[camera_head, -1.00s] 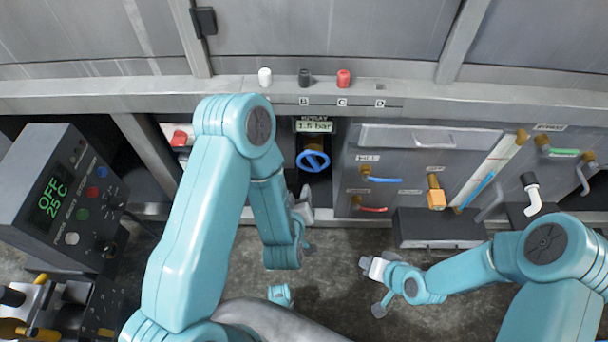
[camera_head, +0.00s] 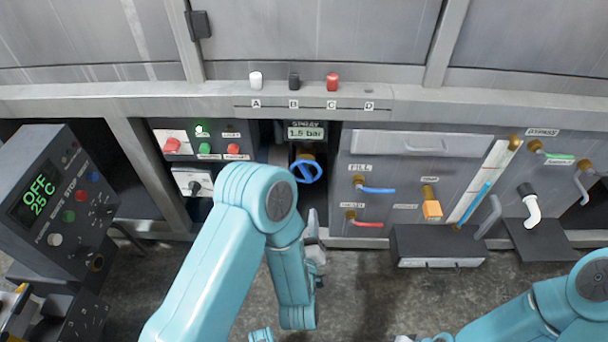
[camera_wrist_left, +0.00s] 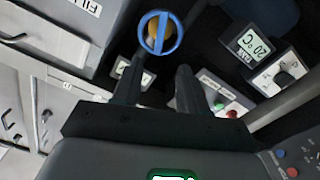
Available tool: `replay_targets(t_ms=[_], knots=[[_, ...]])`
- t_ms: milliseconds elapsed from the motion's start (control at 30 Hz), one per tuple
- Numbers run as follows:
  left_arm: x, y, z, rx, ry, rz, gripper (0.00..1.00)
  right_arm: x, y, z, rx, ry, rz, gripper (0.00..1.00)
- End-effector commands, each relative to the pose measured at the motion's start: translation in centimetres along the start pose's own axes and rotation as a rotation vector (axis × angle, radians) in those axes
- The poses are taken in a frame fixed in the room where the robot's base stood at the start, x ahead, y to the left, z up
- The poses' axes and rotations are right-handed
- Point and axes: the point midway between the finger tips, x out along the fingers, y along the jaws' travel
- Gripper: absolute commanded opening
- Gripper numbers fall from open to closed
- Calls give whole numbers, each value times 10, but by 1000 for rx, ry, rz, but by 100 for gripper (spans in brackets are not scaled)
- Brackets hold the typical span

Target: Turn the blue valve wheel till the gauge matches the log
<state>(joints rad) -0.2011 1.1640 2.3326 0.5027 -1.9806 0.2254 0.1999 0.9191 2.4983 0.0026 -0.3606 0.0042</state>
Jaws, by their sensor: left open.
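The blue valve wheel (camera_head: 306,171) sits on a brass stem in a dark recess. Above it the spray gauge (camera_head: 305,132) reads 1.5 bar. My left gripper (camera_head: 317,240) is in front of and below the wheel, apart from it and partly hidden by my arm. In the left wrist view, the wheel (camera_wrist_left: 160,33) shows beyond the two spread fingers (camera_wrist_left: 160,68), with nothing between them. My right arm is at the lower right; only a sliver near its gripper shows at the bottom edge. I cannot make out a log.
Right of the recess is a grey panel with a blue fill lever (camera_head: 378,190), a red lever (camera_head: 368,224) and an orange handle (camera_head: 432,209). A black shelf (camera_head: 440,240) juts out below. Left are red and green switches (camera_head: 204,149) and a control box (camera_head: 45,190) reading OFF 25 C.

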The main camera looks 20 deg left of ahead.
Motion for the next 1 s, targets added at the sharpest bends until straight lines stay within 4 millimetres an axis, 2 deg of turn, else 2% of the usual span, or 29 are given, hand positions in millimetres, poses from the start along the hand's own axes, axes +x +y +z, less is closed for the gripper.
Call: replay_targets(t_ms=[33,100,600,633,700,1000], knots=[[8,2,-10,1,1,-6,43,-17,-7,3,-4,-9,0,0],[15,4,-10,2,-2,-4,43,-30,-13,6,-8,-17,-1,0],[34,3,-9,2,-1,-7,43,-113,-49,15,-35,-43,-4,0],[38,1,-6,0,3,-7,43,-110,-48,15,-37,-43,-4,0],[59,-2,1,0,8,-7,43,-96,-43,15,-36,-43,-4,0],[122,-2,0,1,4,-5,43,-83,-38,15,-35,-43,-4,0]])
